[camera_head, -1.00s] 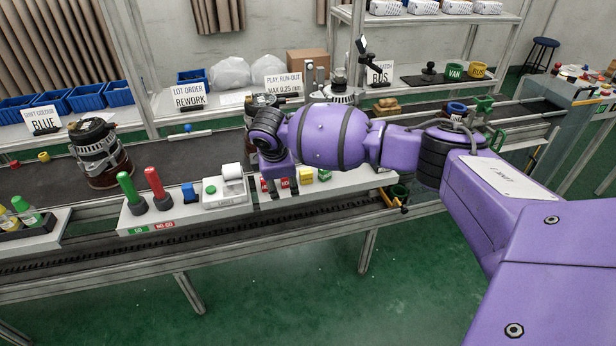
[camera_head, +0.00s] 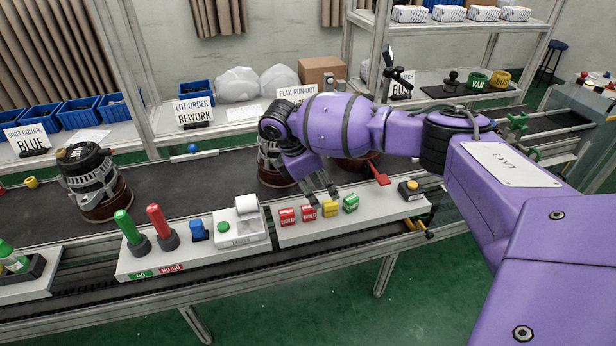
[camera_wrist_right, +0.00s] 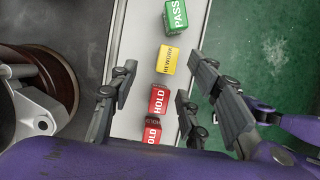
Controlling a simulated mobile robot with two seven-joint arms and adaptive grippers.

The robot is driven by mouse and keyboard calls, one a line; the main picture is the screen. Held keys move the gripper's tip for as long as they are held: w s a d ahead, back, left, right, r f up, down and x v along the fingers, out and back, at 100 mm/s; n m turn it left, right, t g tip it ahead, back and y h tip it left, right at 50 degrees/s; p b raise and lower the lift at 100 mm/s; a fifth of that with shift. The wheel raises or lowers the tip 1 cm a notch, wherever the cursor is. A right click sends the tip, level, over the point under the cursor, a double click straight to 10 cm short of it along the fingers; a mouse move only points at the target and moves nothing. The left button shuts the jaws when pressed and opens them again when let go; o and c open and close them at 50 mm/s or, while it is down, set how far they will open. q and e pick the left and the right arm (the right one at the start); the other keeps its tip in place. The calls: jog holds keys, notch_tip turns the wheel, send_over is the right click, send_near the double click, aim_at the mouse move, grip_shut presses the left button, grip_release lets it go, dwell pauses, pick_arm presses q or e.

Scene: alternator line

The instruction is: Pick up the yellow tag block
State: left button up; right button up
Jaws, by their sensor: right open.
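The yellow tag block (camera_head: 330,208), marked REWORK, stands on the white station ledge between red HOLD blocks (camera_head: 288,216) and a green block (camera_head: 350,203). In the right wrist view the yellow block (camera_wrist_right: 167,60) sits near the middle, between my fingers, with the green PASS block (camera_wrist_right: 175,17) above it and the red HOLD block (camera_wrist_right: 159,99) below. My right gripper (camera_head: 321,188) is open and empty, pointing down just above the row. In the wrist view the right gripper (camera_wrist_right: 165,78) shows its fingers spread to either side of the block. My left gripper is out of view.
A printer-like box (camera_head: 240,228) and green (camera_head: 131,230) and red (camera_head: 160,227) handles stand left of the tags. Alternators (camera_head: 92,180) sit on the belt behind.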

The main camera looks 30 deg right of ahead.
aim_at(328, 203)
jog(key=shift+s+d+f, duration=0.4)
jog(key=shift+s+f, duration=0.35)
jog(key=shift+f, duration=0.1)
jog(key=x, duration=0.3)
jog(key=shift+w+f, duration=0.1)
jog(key=shift+f, duration=0.3)
jog(key=shift+d+f, duration=0.15)
jog(key=shift+f, duration=0.1)
jog(key=c, duration=0.9)
grip_shut()
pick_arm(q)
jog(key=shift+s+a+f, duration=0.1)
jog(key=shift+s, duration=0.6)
